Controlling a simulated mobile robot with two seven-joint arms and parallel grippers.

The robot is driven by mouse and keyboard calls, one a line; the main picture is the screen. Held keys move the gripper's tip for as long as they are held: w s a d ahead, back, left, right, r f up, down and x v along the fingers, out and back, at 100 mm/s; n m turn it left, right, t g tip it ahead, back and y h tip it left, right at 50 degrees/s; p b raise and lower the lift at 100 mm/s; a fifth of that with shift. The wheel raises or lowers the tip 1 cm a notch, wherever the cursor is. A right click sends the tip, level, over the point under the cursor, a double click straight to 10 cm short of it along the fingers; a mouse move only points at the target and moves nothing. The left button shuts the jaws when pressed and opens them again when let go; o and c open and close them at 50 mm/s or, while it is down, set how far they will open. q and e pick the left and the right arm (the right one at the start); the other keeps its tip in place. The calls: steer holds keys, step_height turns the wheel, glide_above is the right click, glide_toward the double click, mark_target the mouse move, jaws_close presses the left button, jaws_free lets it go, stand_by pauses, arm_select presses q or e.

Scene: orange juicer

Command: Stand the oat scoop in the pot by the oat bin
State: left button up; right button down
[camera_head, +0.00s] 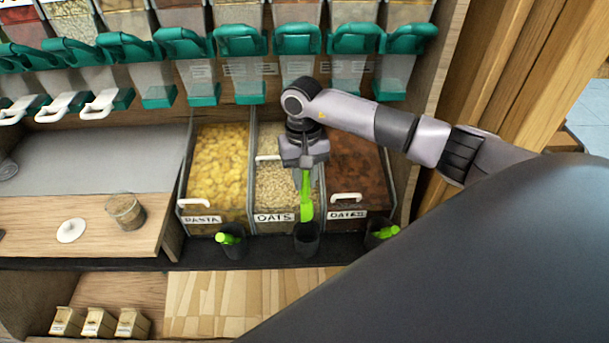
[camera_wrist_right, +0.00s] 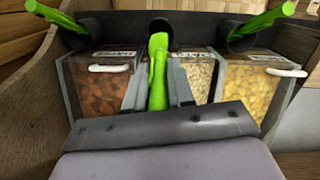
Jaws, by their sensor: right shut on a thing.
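My right gripper (camera_head: 304,168) is shut on the bright green oat scoop (camera_head: 306,200) in front of the oat bin (camera_head: 272,185), which is labelled OATS. The scoop hangs nearly upright below the gripper. Its lower end is at the rim of the dark pot (camera_head: 307,242) by the oat bin; I cannot tell whether it is inside. In the right wrist view the scoop (camera_wrist_right: 158,72) reaches from the gripper towards the same pot (camera_wrist_right: 159,27). My left gripper is not in view.
The pasta bin (camera_head: 218,170) and dates bin (camera_head: 358,165) flank the oat bin. Dark pots with green scoops stand at left (camera_head: 231,246) and right (camera_head: 381,234). Dispensers with green handles (camera_head: 240,42) hang above. A glass jar (camera_head: 126,210) stands on the left counter.

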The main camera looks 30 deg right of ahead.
steer(key=b, duration=0.2)
glide_above(305, 209)
steer(key=w, duration=0.1)
steer(key=shift+w+d+f, duration=0.1)
steer(key=shift+d+f, duration=0.1)
steer(key=shift+f, duration=0.85)
steer(key=shift+d+f, duration=0.15)
steer(key=shift+f, duration=0.85)
step_height(305, 209, down, 5)
steer(key=b, duration=0.5)
steer(key=shift+f, duration=0.2)
steer(key=shift+f+b, duration=0.35)
steer(key=shift+b, duration=0.2)
steer(key=shift+f+b, duration=0.6)
steer(key=shift+f, duration=0.05)
steer(key=shift+f+b, duration=1)
steer(key=shift+f, duration=0.05)
steer(key=shift+c, duration=0.5)
jaws_free()
